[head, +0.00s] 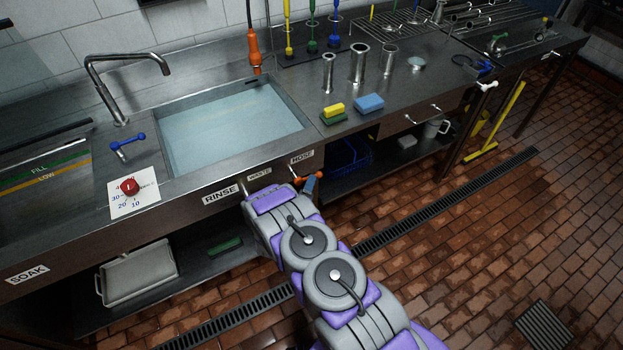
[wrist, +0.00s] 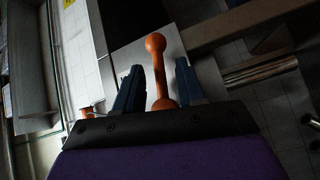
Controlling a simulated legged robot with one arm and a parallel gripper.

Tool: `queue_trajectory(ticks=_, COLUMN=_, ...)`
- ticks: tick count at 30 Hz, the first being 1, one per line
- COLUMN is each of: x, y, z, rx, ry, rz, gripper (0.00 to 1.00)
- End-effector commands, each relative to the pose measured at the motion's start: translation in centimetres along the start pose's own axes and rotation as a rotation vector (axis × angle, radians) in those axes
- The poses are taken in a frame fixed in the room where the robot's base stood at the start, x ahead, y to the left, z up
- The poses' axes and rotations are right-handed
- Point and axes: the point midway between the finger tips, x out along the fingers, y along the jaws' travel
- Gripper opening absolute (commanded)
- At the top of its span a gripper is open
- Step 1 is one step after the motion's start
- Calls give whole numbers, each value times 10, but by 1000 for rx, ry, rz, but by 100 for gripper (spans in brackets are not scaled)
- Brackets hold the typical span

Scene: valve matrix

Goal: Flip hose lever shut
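The orange hose lever (wrist: 158,70), with a round knob at its end, stands between the two dark blue fingers of my gripper (wrist: 159,76) in the wrist view. The fingers are apart, with a visible gap on each side of the lever, so my gripper is open around it. In the head view, a bit of orange (head: 318,175) shows at the counter's front edge just below the HOSE label (head: 302,156), beside the end of my arm. My arm hides most of the lever and gripper there.
The sink (head: 235,125) holds water. A red knob (head: 129,186) and a blue lever (head: 127,146) sit left of it. Sponges (head: 369,103) and metal cylinders (head: 358,62) stand to the right. A blue crate (head: 349,157) is on the lower shelf.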

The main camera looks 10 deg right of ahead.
Motion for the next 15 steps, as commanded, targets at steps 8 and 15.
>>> queue_trajectory(ticks=8, x=33, y=0, z=-3, rx=-4, ry=2, rz=5, gripper=39)
queue_trajectory(ticks=15, x=39, y=0, z=-3, rx=-4, ry=2, rz=4, gripper=39)
